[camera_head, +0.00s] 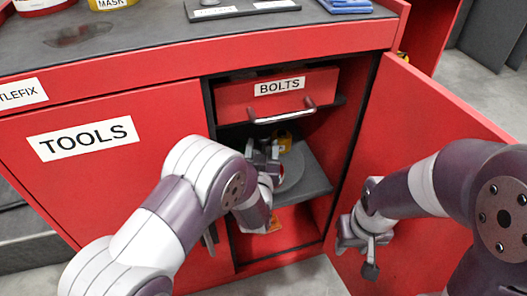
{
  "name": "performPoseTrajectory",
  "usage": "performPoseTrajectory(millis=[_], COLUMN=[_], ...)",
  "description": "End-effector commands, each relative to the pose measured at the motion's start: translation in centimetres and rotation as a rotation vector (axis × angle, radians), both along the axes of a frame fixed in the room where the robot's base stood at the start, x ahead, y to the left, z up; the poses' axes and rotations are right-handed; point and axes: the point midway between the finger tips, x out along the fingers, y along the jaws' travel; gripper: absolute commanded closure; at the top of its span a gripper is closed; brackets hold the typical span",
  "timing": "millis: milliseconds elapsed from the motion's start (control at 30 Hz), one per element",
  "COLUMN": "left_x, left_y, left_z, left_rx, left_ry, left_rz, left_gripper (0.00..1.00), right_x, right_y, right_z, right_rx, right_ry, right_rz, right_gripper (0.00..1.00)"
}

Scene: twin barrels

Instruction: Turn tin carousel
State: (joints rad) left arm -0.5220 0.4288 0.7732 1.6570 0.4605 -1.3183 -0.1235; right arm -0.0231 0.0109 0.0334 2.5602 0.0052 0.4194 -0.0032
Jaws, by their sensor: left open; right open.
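The tin carousel (293,170) is a grey round plate on the shelf inside the open right compartment of the red cabinet. A yellow tin (284,140) stands at its back. A bit of red and white shows beside my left gripper, too small to name. My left gripper (262,152) is open and reaches into the compartment at the left side of the carousel, hiding part of it. I cannot tell whether it touches the plate or a tin. My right gripper (366,254) is open and empty, in front of the open right door (420,120), outside the compartment.
A drawer marked BOLTS (230,98) with a metal handle hangs above the carousel. The left door marked TOOLS (110,170) is shut. The shelf (316,182) has a free right front part. An orange item (274,224) lies below it. Containers stand on the dark worktop (150,40).

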Motion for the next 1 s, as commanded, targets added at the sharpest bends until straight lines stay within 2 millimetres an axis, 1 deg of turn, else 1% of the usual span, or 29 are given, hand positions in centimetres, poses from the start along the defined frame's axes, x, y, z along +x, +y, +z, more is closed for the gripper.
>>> performPoseTrajectory(millis=[33, 133, 400, 433, 467, 500, 567, 600, 1000], left_x=[0.7, 1.6, 1.9, 1.9, 1.9, 1.9, 1.9, 1.9, 1.8], left_y=[-0.1, -0.2, -0.2, -0.2, -0.2, -0.2, -0.2, -0.2, -0.3], left_z=[-0.4, -0.2, 0.1, 0.1, 0.0, 0.1, 0.0, 0.0, 0.1], left_rx=[0.0, 0.0, 0.001, 0.001, 0.001, 0.001, 0.001, 0.001, 0.001], left_ry=[-0.001, 0.001, 0.002, 0.002, 0.002, 0.002, 0.002, 0.002, 0.002], left_rz=[0.0, -0.001, -0.002, -0.002, -0.002, -0.002, -0.002, -0.002, 0.029], left_gripper=[0.43, 0.43, 0.43, 0.46, 0.56, 0.69, 0.89, 1.0, 1.0], right_x=[0.0, 0.0, 0.0, 0.0, 0.0, 0.0, 0.0, 0.0, 0.0], right_y=[0.0, 0.0, 0.0, 0.0, 0.0, 0.0, 0.0, 0.0, 0.0], right_z=[-0.8, -1.1, -1.0, -1.0, -1.0, -1.0, -1.0, -1.0, -0.7], right_rx=[0.0, 0.0, 0.0, 0.0, 0.0, 0.0, 0.0, 0.0, 0.0], right_ry=[0.0, 0.0, -0.001, -0.001, -0.001, -0.001, -0.001, -0.001, 0.0], right_rz=[0.0, 0.0, 0.0, 0.0, 0.0, 0.0, 0.0, 0.0, 0.0], right_gripper=[0.57, 0.57, 0.57, 0.57, 0.57, 0.57, 0.57, 0.57, 0.57])
